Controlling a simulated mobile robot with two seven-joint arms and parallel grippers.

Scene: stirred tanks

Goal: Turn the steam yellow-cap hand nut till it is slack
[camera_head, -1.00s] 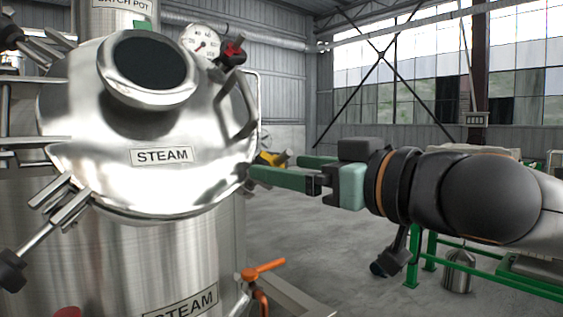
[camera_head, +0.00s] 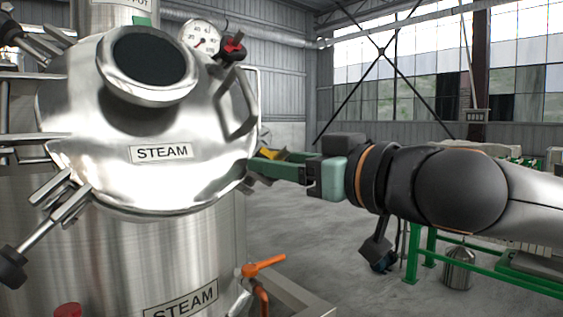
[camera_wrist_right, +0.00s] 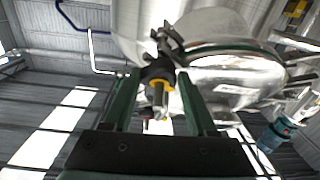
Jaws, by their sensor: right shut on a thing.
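The steel steam tank (camera_head: 190,250) stands at the left, its domed lid (camera_head: 200,180) marked STEAM. The yellow-cap hand nut (camera_head: 268,153) is at the right edge of the lid, partly hidden by my right gripper (camera_head: 262,164). In the right wrist view the hand nut (camera_wrist_right: 158,72) is dark with a yellow ring and sits on a bolt at the lid's rim. My right gripper (camera_wrist_right: 157,80) has its green fingers on either side of it and is shut on it. My left gripper is not in view.
A pressure gauge (camera_head: 201,38) and a red valve handle (camera_head: 234,46) stand behind the lid. Another hand nut (camera_head: 12,268) hangs at the lower left. An orange lever (camera_head: 263,265) sticks out from the tank below my right arm. Green frames (camera_head: 480,263) stand at the right.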

